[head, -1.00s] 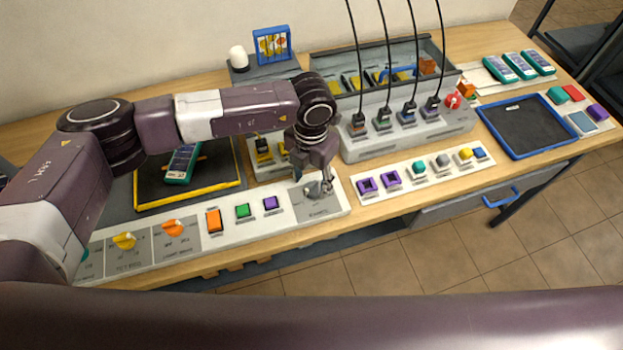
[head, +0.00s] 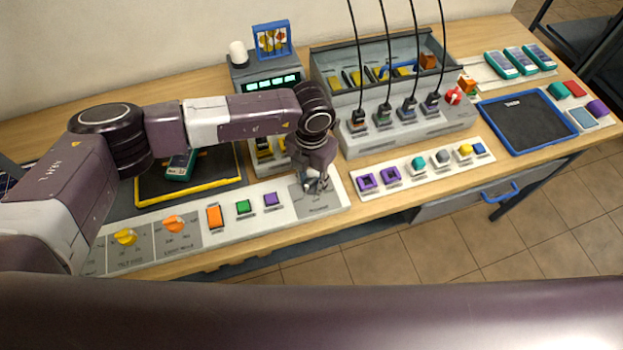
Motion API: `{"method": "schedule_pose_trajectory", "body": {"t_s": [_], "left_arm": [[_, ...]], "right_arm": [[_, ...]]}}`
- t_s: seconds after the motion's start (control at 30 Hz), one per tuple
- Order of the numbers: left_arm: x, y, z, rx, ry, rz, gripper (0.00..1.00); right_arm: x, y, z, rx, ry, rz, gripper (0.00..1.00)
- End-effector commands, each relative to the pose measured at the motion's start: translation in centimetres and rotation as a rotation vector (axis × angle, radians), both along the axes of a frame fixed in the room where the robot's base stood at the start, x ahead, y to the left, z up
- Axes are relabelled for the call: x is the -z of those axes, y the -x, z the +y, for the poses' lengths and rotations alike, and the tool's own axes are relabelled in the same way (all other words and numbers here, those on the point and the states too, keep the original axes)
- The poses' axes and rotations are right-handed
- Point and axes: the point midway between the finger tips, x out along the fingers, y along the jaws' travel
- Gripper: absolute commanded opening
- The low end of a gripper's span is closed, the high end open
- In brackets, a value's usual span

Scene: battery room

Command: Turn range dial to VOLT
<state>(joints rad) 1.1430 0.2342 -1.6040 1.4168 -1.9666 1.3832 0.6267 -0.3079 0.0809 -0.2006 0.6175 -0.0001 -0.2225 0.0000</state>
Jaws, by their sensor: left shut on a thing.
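My left gripper (head: 316,185) points down at the grey plate (head: 325,204) on the right end of the white control panel (head: 293,208). It is shut on a small knob there, which I take to be the range dial. The fingers hide most of the knob, and I cannot read its pointer or the label on the plate. A yellow knob (head: 125,237) and an orange knob (head: 173,224) sit on labelled grey plates at the panel's left. My right gripper is not in view.
An orange switch (head: 214,216), a green button (head: 243,207) and a purple button (head: 271,199) lie left of the gripper. A yellow-edged mat (head: 215,189) holds a teal meter (head: 181,166). A device with a lit green display (head: 272,83) stands behind my arm. A white button strip (head: 430,178) is right.

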Motion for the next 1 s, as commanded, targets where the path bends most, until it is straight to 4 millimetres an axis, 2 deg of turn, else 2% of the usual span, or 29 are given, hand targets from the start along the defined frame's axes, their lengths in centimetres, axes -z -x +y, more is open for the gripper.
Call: {"method": "schedule_pose_trajectory", "body": {"t_s": [0.37,1.0], "left_arm": [[0.2,0.0,0.0,-0.111,0.0,-0.001,0.05],[0.4,-0.1,0.0,-0.686,0.0,-0.002,0.05]], "right_arm": [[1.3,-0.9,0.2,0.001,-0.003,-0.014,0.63],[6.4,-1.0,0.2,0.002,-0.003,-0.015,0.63]]}}
